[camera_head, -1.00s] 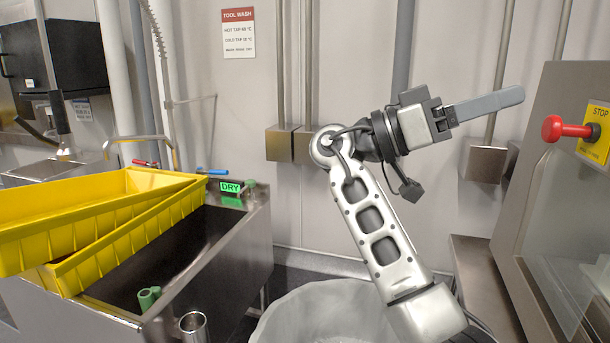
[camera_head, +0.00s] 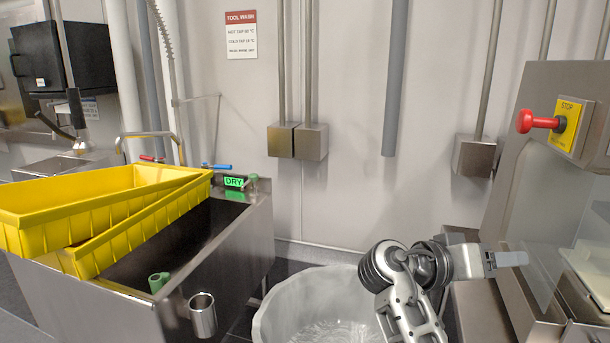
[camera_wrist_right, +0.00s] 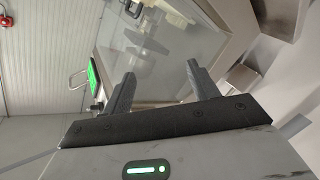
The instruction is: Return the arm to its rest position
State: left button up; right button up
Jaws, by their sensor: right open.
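My right arm comes up from the lower right in the head view, folded low, with its wrist over the right side of a pale round tub. My right gripper (camera_head: 510,258) points right, toward the steel machine with the red stop knob. In the right wrist view the two dark fingers of the right gripper (camera_wrist_right: 160,95) stand apart with nothing between them. My left arm and gripper show in neither view.
The pale tub (camera_head: 275,325) stands on the floor beside the steel sink (camera_head: 235,245). Yellow bins (camera_head: 60,235) rest on the sink. The machine with the red stop knob (camera_head: 532,121) is close on the right.

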jog(key=s+a+f+n+t+y, duration=0.1)
jog(key=s+f+n+y, duration=0.35)
jog(key=f, duration=0.65)
jog(key=s+f+n+y, duration=0.2)
jog(key=s+f+y, duration=0.3)
jog(key=s+f, duration=0.45)
jog(key=s+a+f+n+y, duration=0.35)
jog(key=s+a+y, duration=0.4)
jog(key=s, duration=0.55)
jog(key=w+a+f+t+y+p, duration=0.1)
jog(key=w+a+f+t+y, duration=0.1)
jog(key=w+a+t, duration=0.3)
jog(key=shift+w+a+f+t+p, duration=0.3)
jog(key=shift+w+a+t, duration=0.1)
jog(key=shift+w+a, duration=0.5)
jog(key=shift+w+d, duration=0.1)
